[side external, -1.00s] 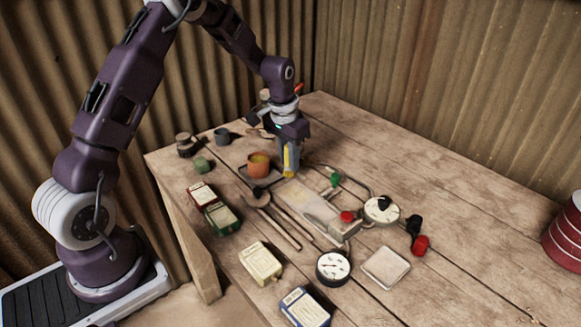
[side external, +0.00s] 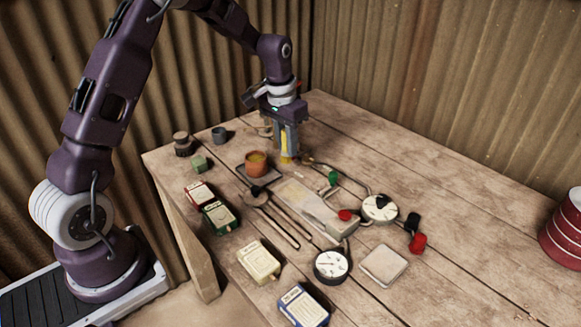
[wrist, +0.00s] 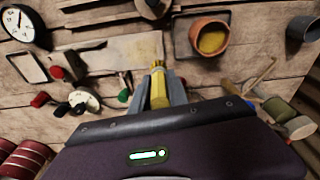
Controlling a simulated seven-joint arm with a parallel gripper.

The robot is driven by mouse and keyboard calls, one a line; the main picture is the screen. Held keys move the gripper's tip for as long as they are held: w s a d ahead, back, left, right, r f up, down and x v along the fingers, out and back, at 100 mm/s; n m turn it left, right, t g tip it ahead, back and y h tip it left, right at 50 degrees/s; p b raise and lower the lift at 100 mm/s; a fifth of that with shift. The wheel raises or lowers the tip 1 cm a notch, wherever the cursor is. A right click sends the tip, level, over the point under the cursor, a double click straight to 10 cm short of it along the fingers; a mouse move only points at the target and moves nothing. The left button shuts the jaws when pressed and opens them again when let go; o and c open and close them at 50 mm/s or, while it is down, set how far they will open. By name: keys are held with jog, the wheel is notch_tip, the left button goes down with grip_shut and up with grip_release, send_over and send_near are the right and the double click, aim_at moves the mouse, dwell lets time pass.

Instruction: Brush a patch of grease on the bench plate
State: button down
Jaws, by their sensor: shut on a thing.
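My gripper (side external: 287,155) is shut on a yellow tool, seemingly the brush (wrist: 158,92); the fingers hide much of it. It points down, with its yellow tip low, just beyond the far end of the bench plate. I cannot tell whether the tip touches anything. The bench plate (side external: 312,204) is a pale flat rectangle in mid-bench; in the wrist view it lies left of the fingers (wrist: 120,58). A faint yellowish tint shows on its far part; the grease's outline is unclear. An orange pot (side external: 257,167) with yellow contents stands left of the gripper on a dark tray.
A clamp with a red knob (side external: 345,215) sits at the plate's near end. Tongs (side external: 275,218) lie to its left. Dials (side external: 380,207), (side external: 331,265), boxes (side external: 258,261) and a pale square tray (side external: 383,265) crowd the near side.

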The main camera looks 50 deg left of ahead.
aim_at(283, 162)
jog(key=shift+s, duration=0.65)
jog(key=shift+f, duration=3.45)
jog(key=shift+w+d+f, duration=0.1)
jog(key=shift+d+f, duration=0.4)
jog(key=shift+f, duration=0.05)
jog(key=shift+d, duration=3.35)
jog(key=shift+a, duration=3.95)
jog(key=shift+w+d, duration=0.1)
jog(key=shift+w, duration=0.3)
jog(key=shift+w+d, duration=0.15)
jog(key=shift+d, duration=3.5)
jog(key=shift+a, duration=3.55)
jog(key=shift+a+r, duration=0.15)
notch_tip(283, 162, up, 7)
jog(key=shift+r, duration=0.35)
